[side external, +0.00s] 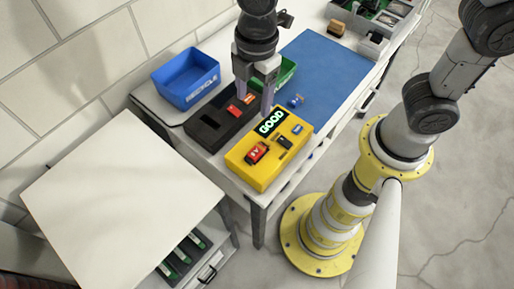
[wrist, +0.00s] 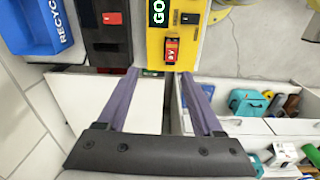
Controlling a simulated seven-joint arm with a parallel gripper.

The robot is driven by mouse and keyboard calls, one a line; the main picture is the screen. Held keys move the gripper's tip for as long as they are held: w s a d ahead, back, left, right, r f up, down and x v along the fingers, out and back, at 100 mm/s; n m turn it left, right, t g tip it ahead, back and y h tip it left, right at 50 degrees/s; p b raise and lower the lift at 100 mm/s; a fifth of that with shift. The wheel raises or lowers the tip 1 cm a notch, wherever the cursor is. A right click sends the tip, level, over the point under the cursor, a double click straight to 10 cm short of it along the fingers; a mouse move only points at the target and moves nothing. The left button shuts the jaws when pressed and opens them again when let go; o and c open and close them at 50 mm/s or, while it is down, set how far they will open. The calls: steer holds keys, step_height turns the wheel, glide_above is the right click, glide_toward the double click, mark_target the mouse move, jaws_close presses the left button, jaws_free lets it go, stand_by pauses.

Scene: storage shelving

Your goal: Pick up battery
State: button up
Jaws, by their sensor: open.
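A red battery-like block (side external: 257,152) with white marking sits in the yellow tester (side external: 240,170), whose green display reads GOOD. It also shows in the wrist view (wrist: 171,50), just beyond my fingertips. A small blue cylinder, possibly a battery (side external: 296,101), lies on the blue mat. My gripper (side external: 254,104) points down near the black box and the tester's back end. In the wrist view my gripper (wrist: 158,74) has its fingers wide apart with nothing between them.
A black box (side external: 205,133) with red parts stands left of the tester. Behind are a blue RECYCLE bin (side external: 184,82) and a green bin (side external: 287,73). The blue mat (side external: 325,70) is mostly clear. An open drawer (wrist: 245,125) with several objects shows in the wrist view.

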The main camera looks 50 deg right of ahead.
step_height(320, 180, down, 2)
steer(key=s+a, duration=0.1)
glide_above(257, 150)
steer(key=shift+n+g, duration=0.3)
steer(key=f, duration=0.8)
steer(key=shift+w, duration=0.3)
steer(key=shift+s+f, duration=0.15)
steer(key=shift+f, duration=1.2)
steer(key=shift+s+f, duration=0.15)
steer(key=shift+f, duration=1.2)
steer(key=shift+c, duration=0.3)
jaws_close()
